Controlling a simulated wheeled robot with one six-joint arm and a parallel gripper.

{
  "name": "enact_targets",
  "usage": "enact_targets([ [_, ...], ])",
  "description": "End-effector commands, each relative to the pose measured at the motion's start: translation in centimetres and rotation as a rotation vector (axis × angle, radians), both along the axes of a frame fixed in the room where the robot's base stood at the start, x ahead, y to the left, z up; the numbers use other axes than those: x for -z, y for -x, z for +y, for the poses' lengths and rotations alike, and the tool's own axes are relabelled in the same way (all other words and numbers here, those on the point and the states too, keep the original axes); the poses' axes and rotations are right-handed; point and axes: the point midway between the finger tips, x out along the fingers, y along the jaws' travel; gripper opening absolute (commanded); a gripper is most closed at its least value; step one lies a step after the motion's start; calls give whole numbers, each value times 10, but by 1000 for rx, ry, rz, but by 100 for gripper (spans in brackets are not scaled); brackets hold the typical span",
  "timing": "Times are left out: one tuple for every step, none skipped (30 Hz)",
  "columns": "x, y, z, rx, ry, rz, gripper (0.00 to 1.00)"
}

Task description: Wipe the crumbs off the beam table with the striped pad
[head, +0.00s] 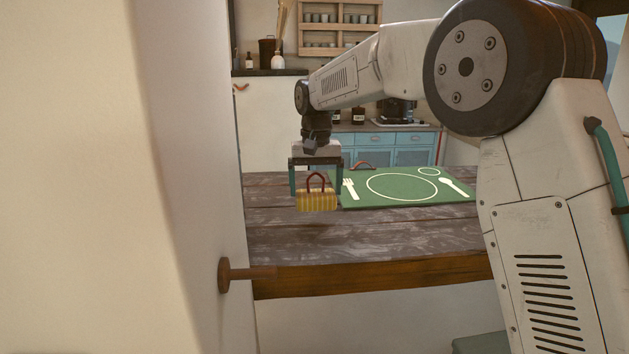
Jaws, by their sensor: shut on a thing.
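The striped pad (316,201) is yellow with darker stripes and has a red-brown loop handle on top. My gripper (316,185) is shut on the pad by its handle, with a finger on either side. The pad is over or on the left part of the beam table (370,236); I cannot tell whether it touches the top. The table has a worn grey-brown plank top and a thick brown front edge. No crumbs can be made out in this view.
A green placemat (349,200) with a printed plate, fork and spoon lies right of the pad. A red-brown handle (362,165) shows behind it. A pale wall or panel (190,150) with a brown peg (224,275) stands close at left. The table's front planks look clear.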

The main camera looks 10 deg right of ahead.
Motion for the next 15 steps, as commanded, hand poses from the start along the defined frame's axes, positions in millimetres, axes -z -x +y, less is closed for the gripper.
enact_targets([
  [-5, 0, -1, 2, 0, -1, 69],
  [-8, -1, -2, 3, 0, -1, 69],
  [-12, -1, -3, 4, -1, -2, 69],
  [-14, -1, -4, 4, -1, -2, 69],
  [-17, -1, -4, 5, -1, -2, 69],
  [-19, -1, -5, 6, 0, -1, 69],
  [-21, -1, -5, 6, 0, -1, 69],
  [-22, -1, -6, 7, 0, -1, 69],
  [-23, -1, -6, 7, 0, -1, 69],
  [-23, -1, -6, 7, 0, 0, 69],
  [-23, -1, -6, 7, 0, 0, 69],
  [-23, -1, -6, 7, 0, 0, 69],
  [-23, -1, -6, 7, 0, 0, 69],
  [-23, -1, -6, 7, 0, 0, 69],
  [-23, -1, -6, 7, 0, 0, 69],
])
